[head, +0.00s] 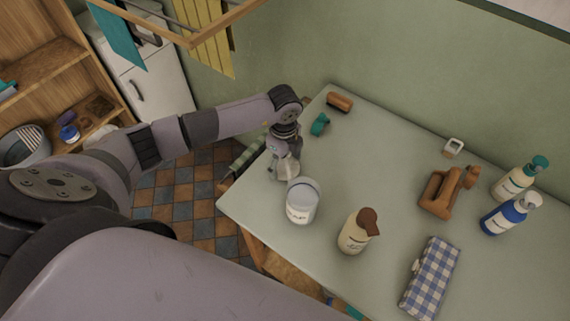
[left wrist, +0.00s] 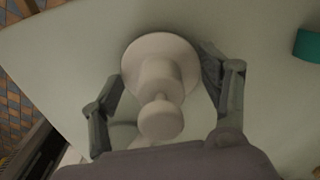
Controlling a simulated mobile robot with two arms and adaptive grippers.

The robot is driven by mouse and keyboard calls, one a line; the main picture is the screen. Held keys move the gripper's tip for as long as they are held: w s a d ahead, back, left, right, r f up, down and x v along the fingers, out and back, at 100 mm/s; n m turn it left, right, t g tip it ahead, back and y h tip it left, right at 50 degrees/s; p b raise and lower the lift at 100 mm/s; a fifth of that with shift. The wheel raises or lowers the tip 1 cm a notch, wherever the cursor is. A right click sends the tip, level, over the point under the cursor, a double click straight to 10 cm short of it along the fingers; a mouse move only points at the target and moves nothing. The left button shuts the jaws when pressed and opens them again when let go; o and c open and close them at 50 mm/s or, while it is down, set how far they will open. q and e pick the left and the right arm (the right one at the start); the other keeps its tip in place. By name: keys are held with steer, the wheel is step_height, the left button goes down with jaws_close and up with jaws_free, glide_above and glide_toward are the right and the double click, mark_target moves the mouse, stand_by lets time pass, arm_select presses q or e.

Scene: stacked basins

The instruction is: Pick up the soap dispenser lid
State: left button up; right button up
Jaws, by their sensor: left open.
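The soap dispenser lid (left wrist: 160,85) is white, with a wide round disc, a narrower neck and a round knob. In the left wrist view it sits between the two fingers of my left gripper (left wrist: 162,72), which is open and not visibly closed on it. In the head view the gripper (head: 284,163) points down over the lid (head: 288,171) near the table's left edge, partly covering it. A white jar with dark lettering (head: 300,206) stands just in front of the lid. My right gripper is not in view.
The pale table (head: 370,150) holds a cream bottle with a brown top (head: 354,234), a checkered cloth bundle (head: 431,277), a brown caddy (head: 440,193) and two pump bottles, one blue (head: 504,217). A small teal object (head: 320,124) lies behind the gripper. The table's middle is clear.

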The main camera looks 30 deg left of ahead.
arm_select(q)
steer(key=shift+s, duration=0.15)
steer(key=c, duration=0.8)
steer(key=shift+s+f, duration=0.1)
steer(key=shift+f, duration=0.1)
jaws_close()
steer(key=shift+r, duration=0.1)
